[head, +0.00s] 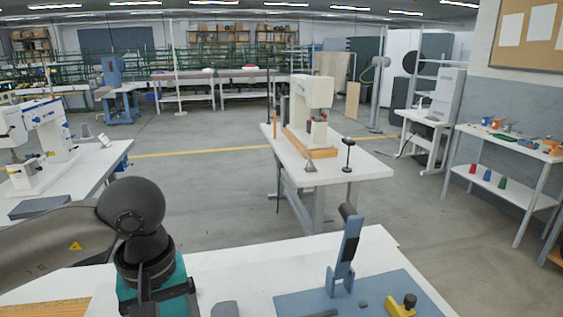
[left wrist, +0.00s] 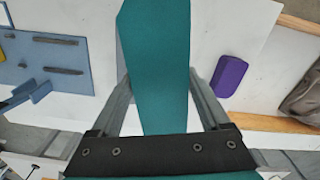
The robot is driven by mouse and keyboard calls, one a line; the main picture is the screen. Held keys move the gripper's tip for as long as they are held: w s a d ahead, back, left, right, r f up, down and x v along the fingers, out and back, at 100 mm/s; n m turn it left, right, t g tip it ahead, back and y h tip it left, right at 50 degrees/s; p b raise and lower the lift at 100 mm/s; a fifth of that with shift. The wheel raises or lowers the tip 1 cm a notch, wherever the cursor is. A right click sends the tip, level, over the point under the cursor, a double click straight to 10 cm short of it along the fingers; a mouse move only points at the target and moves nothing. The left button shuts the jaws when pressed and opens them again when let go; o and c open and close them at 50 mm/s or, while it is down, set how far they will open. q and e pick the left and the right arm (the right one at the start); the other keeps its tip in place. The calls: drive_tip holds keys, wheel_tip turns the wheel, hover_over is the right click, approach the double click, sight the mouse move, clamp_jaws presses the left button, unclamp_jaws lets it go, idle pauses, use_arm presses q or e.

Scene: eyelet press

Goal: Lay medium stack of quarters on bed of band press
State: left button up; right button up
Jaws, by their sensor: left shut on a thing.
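A long teal block, apparently the stack of quarters (left wrist: 153,40), stands out between the fingers of my left gripper (left wrist: 158,78) in the left wrist view. The fingers touch its two sides, and its far end runs out of the picture. In the head view my left gripper (head: 160,297) is low at the left over the near white table; teal shows around it, but I cannot tell how much is the stack. I cannot tell for sure which machine is the band press; a white machine on a wooden base (head: 311,108) stands on the middle table. My right gripper is not in view.
A blue plate (head: 388,284) with an upright lever (head: 347,250) and a yellow part (head: 402,305) is on the near table. A purple block (left wrist: 229,75) lies on white in the left wrist view. Another white machine (head: 50,135) is at left. Open floor separates the tables.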

use_arm(q)
drive_tip(key=m, duration=0.3)
drive_tip(key=s+d+m, duration=0.1)
drive_tip(key=m, duration=0.1)
drive_tip(key=shift+f, duration=0.25)
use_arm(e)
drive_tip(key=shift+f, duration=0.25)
use_arm(q)
drive_tip(key=shift+a, duration=0.15)
drive_tip(key=w+a+r+n+b, duration=0.2)
drive_tip(key=w+a+r+b, duration=0.1)
drive_tip(key=a, duration=0.5)
wheel_tip(320, 180, down, 15)
drive_tip(key=b, duration=0.3)
drive_tip(key=shift+w+r+b, duration=0.1)
drive_tip(key=shift+b, duration=0.3)
drive_tip(key=shift+f, duration=0.5)
wheel_tip(320, 180, down, 4)
drive_tip(key=shift+d+f+b, duration=0.1)
drive_tip(key=shift+b, duration=0.35)
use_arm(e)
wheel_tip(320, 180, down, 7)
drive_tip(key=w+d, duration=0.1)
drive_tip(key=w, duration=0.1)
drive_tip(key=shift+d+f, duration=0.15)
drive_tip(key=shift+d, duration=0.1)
